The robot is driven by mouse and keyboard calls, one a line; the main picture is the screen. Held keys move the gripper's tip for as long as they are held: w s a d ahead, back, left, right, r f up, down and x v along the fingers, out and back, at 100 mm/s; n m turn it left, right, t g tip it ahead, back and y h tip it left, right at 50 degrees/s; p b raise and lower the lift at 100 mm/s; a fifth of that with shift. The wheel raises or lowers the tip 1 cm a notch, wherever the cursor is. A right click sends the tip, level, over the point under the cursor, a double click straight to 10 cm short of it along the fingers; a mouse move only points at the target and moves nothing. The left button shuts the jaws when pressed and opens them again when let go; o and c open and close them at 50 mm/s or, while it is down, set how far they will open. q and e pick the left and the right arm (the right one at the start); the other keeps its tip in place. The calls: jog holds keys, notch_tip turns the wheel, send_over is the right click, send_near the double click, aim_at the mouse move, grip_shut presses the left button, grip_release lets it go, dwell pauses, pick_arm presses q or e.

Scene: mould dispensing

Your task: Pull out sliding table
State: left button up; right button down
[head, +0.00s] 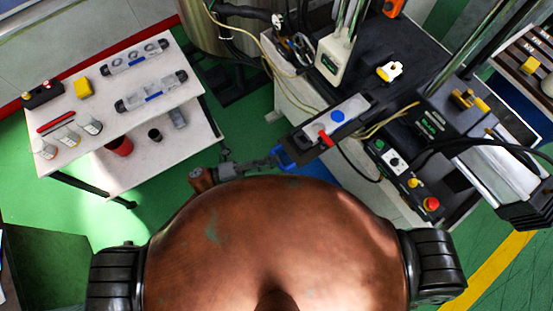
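The sliding table looks to be the narrow light-grey and dark plate (345,112) on the machine bench, running from upper right to lower left. It carries a blue round part and a red part. A blue piece (287,157) shows at its near left end; I cannot tell whether it is a handle. My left gripper (273,161) is small and grey and reaches in from the left. Its tip is at or very close to the blue piece. Whether the fingers are closed on it is too small to tell. My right gripper is not in view.
The dark machine bench (405,95) has a control box with a red button (431,204) at its near right. Hoses and cables loop around the bench. A white side table (120,95) with bottles and clear moulds stands at the left. Green floor is open between them.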

pick_arm(q)
jog(key=v, duration=1)
jog(key=w+a+f+n+t+y, duration=0.5)
jog(key=a+f+n, duration=0.25)
jog(key=f, duration=0.35)
jog(key=w+a+f+n+t+y, duration=0.45)
jog(key=w+a+f+n, duration=0.2)
jog(key=f+n, duration=0.35)
jog(key=s+a+f+n+y, duration=0.4)
jog(key=a+f+y, duration=0.15)
jog(key=f, duration=0.55)
jog(key=s+a+f+n+g+y, duration=0.2)
jog(key=s+a+f+n+g, duration=0.15)
jog(key=s+f, duration=0.45)
jog(key=s+a+f+n+g+y, duration=0.2)
jog(key=s+a+f+n, duration=0.2)
jog(key=s+f, duration=0.45)
jog(key=s+d+f+n+g, duration=0.1)
jog(key=s+f+n+g, duration=0.1)
jog(key=s, duration=0.9)
jog(key=s+d+f+n+g, duration=0.1)
jog(key=s+f, duration=0.4)
jog(key=s, duration=0.6)
jog(key=n+g, duration=0.1)
jog(key=g, duration=0.1)
jog(key=shift+s+f+n+g+y, duration=0.2)
jog(key=shift+f+n+g+y, duration=0.1)
jog(key=shift+n+g+y, duration=0.1)
